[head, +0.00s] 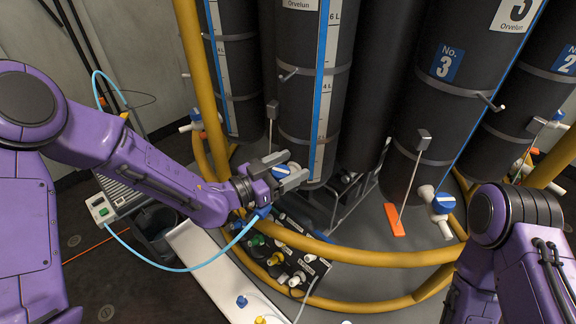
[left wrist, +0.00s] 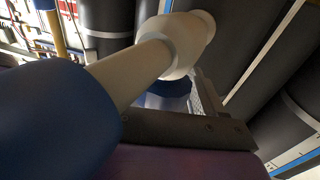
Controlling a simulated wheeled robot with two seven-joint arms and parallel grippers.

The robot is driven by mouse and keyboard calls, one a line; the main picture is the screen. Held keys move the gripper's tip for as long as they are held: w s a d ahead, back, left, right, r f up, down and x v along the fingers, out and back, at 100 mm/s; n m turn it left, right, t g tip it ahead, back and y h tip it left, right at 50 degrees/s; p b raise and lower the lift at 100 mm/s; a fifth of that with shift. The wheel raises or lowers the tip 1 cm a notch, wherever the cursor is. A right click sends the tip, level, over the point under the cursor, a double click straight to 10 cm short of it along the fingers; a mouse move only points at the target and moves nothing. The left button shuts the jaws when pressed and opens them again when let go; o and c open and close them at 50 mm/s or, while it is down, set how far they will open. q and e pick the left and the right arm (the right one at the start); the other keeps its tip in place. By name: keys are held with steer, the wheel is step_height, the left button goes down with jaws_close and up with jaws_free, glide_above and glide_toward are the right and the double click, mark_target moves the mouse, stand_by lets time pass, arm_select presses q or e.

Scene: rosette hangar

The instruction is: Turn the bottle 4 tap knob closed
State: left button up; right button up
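A blue and white tap knob (head: 281,171) sits low in front of the middle dark bottle (head: 300,105); that bottle's number is out of frame. My left gripper (head: 283,173) is at this knob, its grey fingers apart on either side of it. I cannot tell whether they press on it. In the left wrist view a cream tap body (left wrist: 180,45) runs across, with a blue part (left wrist: 165,90) below it, partly hidden by a dark finger (left wrist: 190,129). A large blue shape (left wrist: 55,120) fills the left side. My right gripper is out of view.
Bottle No. 3 (head: 455,105) stands to the right, with its blue-knobbed tap (head: 442,203) and an orange tag (head: 394,221). A yellow rail (head: 370,258) curves around the front. A valve panel (head: 285,255) and a light blue hose (head: 170,267) lie below my left arm.

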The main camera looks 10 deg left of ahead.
arm_select(q)
steer(key=c, duration=0.8)
steer(key=shift+m+g+h+b, duration=0.4)
steer(key=shift+m+g+h, duration=0.3)
steer(key=shift+g, duration=0.2)
steer(key=shift+s+d, duration=0.1)
steer(key=o, duration=1)
steer(key=b+v, duration=0.2)
steer(key=v, duration=0.8)
steer(key=shift+s+a, duration=0.15)
steer(key=shift+a, duration=0.1)
